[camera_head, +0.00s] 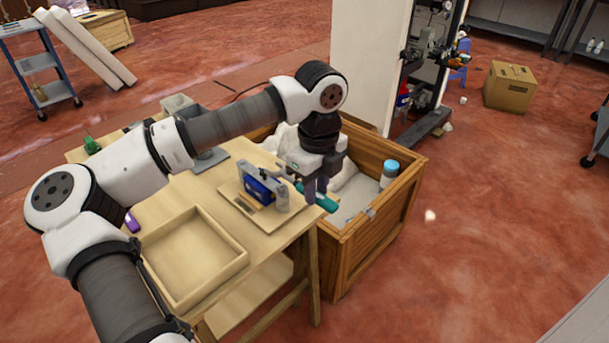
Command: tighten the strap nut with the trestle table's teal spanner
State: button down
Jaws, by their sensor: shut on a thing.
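My gripper (316,192) is shut on the teal spanner (327,204), above the right edge of the trestle table (200,189). The spanner's teal part sticks out to the right of the fingers, toward the crate. Just left of my gripper a blue dispenser body (257,188) with a grey bracket or strap stands on a thin wooden board (233,203). The strap nut is too small to make out. I cannot tell whether the spanner touches the dispenser assembly.
A shallow wooden tray (154,251) sits at the table's front. A purple item (132,223) and a green item (91,146) lie on its left side. A wooden crate (384,226) with white filling and a blue-capped container (389,172) stands right. Floor beyond is mostly clear.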

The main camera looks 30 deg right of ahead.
aim_at(322, 195)
jog(key=shift+s+d+f, duration=0.15)
jog(key=shift+s+d, duration=0.3)
jog(key=shift+s, duration=0.05)
jog(key=shift+f, duration=0.1)
jog(key=shift+f+b, duration=0.65)
jog(key=shift+f, duration=0.5)
jog(key=shift+f+b, duration=1.15)
jog(key=shift+f, duration=0.05)
jog(key=shift+s+a+m+b, duration=0.25)
jog(key=shift+a+m+b, duration=0.3)
jog(key=shift+a+m, duration=0.65)
